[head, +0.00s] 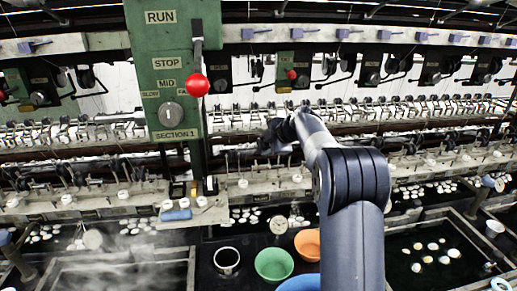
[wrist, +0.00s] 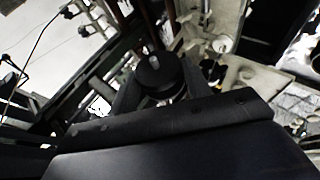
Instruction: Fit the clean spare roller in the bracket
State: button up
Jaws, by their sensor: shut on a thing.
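My gripper (head: 274,136) is at the far end of my arm, in front of the reeling machine's long rail, right of the green control panel. It is small and dark there. In the wrist view my gripper (wrist: 160,92) is shut on a dark round piece (wrist: 158,76) with a short grey pin on top, which looks like the roller. Its lower part is hidden between the fingers. In the head view I cannot make out the held piece. I cannot tell the bracket apart from the dark machine parts.
The green panel (head: 165,75) with its red-knobbed lever (head: 197,84) stands left of my gripper. A pale ledge (head: 205,213) below it carries a blue cylinder (head: 175,214) and small white pieces.

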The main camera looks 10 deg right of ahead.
jog(key=shift+f+b, duration=0.65)
jog(key=shift+f, duration=1.4)
jog(key=shift+f+b, duration=0.6)
jog(key=shift+b, duration=0.35)
jog(key=shift+f+b, duration=0.9)
jog(key=shift+b, duration=1.3)
jog(key=o, duration=1.1)
jog(key=shift+r, duration=0.1)
jog(key=shift+r+p, duration=2)
jog(key=shift+r, duration=1.95)
